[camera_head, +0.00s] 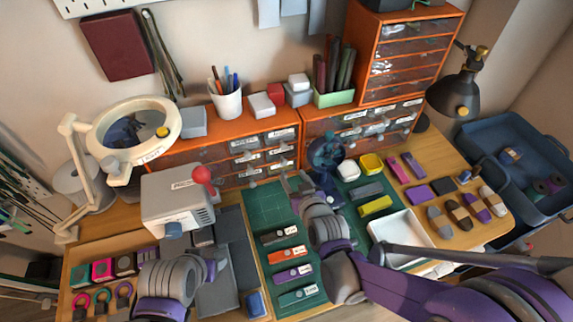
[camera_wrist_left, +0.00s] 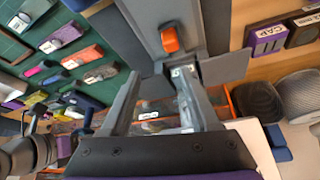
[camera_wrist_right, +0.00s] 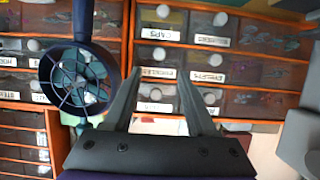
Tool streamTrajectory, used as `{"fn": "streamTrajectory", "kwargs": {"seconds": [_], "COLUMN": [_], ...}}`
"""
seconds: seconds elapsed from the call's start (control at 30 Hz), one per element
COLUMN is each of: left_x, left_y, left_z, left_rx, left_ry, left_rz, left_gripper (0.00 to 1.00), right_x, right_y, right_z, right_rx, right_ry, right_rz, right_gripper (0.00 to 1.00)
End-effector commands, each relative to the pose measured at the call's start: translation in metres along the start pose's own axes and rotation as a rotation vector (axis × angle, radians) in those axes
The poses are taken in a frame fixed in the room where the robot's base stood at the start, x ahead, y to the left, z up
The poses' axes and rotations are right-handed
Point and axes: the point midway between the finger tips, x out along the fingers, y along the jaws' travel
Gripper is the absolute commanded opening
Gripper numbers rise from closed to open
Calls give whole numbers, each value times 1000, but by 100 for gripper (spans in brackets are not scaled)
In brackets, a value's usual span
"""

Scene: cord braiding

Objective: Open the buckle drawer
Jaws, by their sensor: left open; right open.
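A low orange cabinet (camera_head: 222,150) with small clear-fronted drawers stands at the back of the bench. Its labelled drawers (camera_wrist_right: 222,62) with white round knobs also fill the right wrist view. The labels are too small and blurred to tell surely which drawer is the buckle drawer. My right gripper (camera_head: 296,184) is open in front of this cabinet. In the right wrist view its fingers (camera_wrist_right: 160,78) frame a drawer knob (camera_wrist_right: 155,95), and I cannot tell whether they touch it. My left gripper (camera_wrist_left: 158,88) is open and empty over the front left of the bench.
A dark blue fan (camera_head: 326,155) stands close to my right gripper. A grey press (camera_head: 178,200) and a ring lamp (camera_head: 100,125) stand at the left. A white tray (camera_head: 401,239) lies at the right. A cup of pens (camera_head: 228,104) stands on the cabinet.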

Motion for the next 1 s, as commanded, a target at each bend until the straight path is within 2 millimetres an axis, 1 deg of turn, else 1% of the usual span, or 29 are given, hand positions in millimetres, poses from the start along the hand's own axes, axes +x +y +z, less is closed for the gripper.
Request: {"fn": "streamTrajectory", "kwargs": {"seconds": [0.03,0.2,0.4,0.6,0.83,0.87,1.0], "left_x": [1,1,0,0,0,0,0], "left_y": [0,0,0,0,0,0,0], "left_z": [0,0,0,0,0,0,0], "left_rx": [0,0,0,0,0,0,0], "left_ry": [0,0,0,0,0,0,0], "left_rz": [0,0,0,0,0,0,0], "left_gripper": [62,62,62,62,62,62,62], "right_x": [11,43,70,79,80,80,79], "right_y": [0,0,0,0,0,0,0], "right_z": [0,0,0,0,0,0,0], "right_rx": [0,0,0,0,0,0,0], "right_ry": [0,-1,-1,-1,-1,-1,-1], "right_rz": [0,0,0,0,0,0,0], "right_gripper": [57,57,57,57,57,53,28]}}
